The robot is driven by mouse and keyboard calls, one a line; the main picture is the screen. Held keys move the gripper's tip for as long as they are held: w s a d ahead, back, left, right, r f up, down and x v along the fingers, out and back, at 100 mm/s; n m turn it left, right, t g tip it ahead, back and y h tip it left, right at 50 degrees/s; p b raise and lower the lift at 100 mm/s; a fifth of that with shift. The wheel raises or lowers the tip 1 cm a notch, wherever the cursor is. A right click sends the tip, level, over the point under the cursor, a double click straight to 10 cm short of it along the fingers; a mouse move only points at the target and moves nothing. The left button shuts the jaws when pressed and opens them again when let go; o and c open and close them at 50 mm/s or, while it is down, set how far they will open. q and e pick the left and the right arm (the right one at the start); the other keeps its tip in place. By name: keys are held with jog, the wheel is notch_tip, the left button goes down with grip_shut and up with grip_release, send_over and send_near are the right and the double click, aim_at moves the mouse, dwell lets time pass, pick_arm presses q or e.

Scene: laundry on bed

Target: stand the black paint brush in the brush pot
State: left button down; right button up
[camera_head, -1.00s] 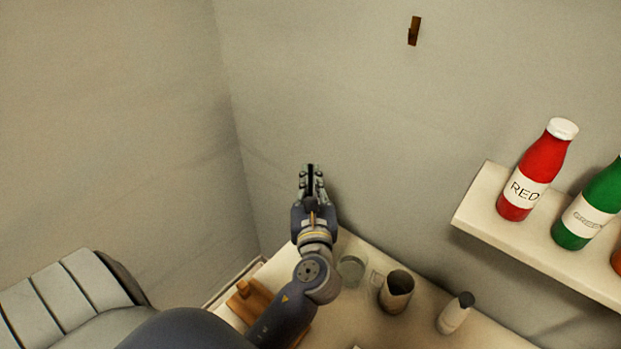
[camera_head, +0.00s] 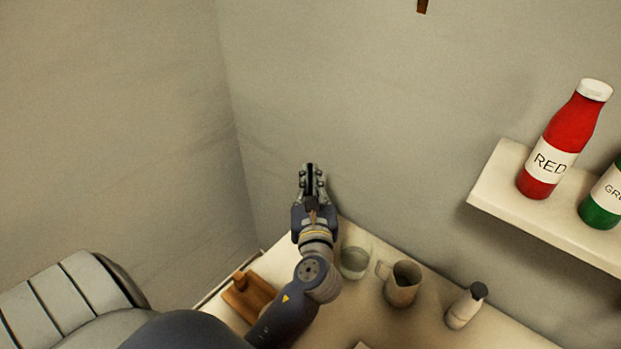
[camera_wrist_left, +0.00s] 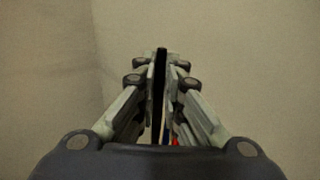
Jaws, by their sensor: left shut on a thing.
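My left gripper (camera_head: 313,182) is raised in front of the wall, above the back of the table, shut on a thin dark object that looks like the black paint brush. In the left wrist view the black brush (camera_wrist_left: 160,62) stands as a narrow dark strip between the fingers of the left gripper (camera_wrist_left: 159,85); most of it is hidden. On the table below are a short clear glass (camera_head: 353,263) and a grey-brown jug-like vessel (camera_head: 402,285) with a handle; I cannot tell which is the brush pot. My right gripper is not in view.
A wooden object (camera_head: 250,297) lies on the table's left end, partly behind my arm. A white bottle with a dark cap (camera_head: 465,306) stands right of the jug. A wall shelf (camera_head: 505,190) holds a red bottle (camera_head: 566,140) and a green bottle (camera_head: 606,198).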

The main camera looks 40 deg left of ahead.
aim_at(310, 191)
pick_arm(q)
jog(key=shift+f+b, duration=1.45)
jog(key=shift+f, duration=1)
jog(key=c, duration=1.6)
grip_release()
jog(key=shift+c, duration=0.2)
jog(key=shift+s, duration=0.1)
jog(key=v, duration=1.2)
